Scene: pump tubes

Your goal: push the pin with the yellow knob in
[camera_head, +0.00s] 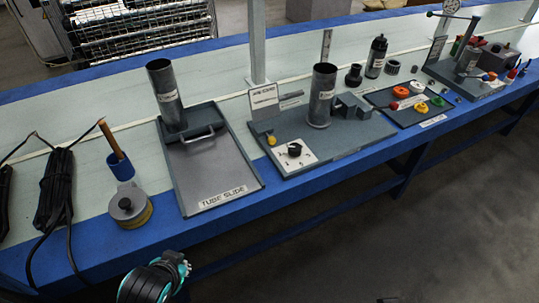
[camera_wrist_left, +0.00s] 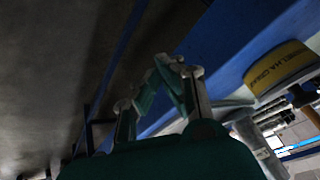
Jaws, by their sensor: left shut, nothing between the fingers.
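The yellow knob (camera_head: 271,139) of the pin is small and sits at the left front of a grey base plate (camera_head: 342,146), behind a white dial panel. The knob's shaft is too small to make out. My left gripper (camera_head: 178,262) is at the bottom of the head view, in front of the bench edge and well to the front left of the knob. In the left wrist view its fingers (camera_wrist_left: 162,65) meet at the tips, shut and empty. The knob cannot be made out in the left wrist view. My right gripper is in neither view.
The dial panel (camera_head: 294,153) and a grey upright tube (camera_head: 321,95) share the plate. The tube slide tray (camera_head: 215,175) stands left of it. A yellow tape roll (camera_head: 131,214), also in the left wrist view (camera_wrist_left: 281,69), lies near the blue bench edge.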

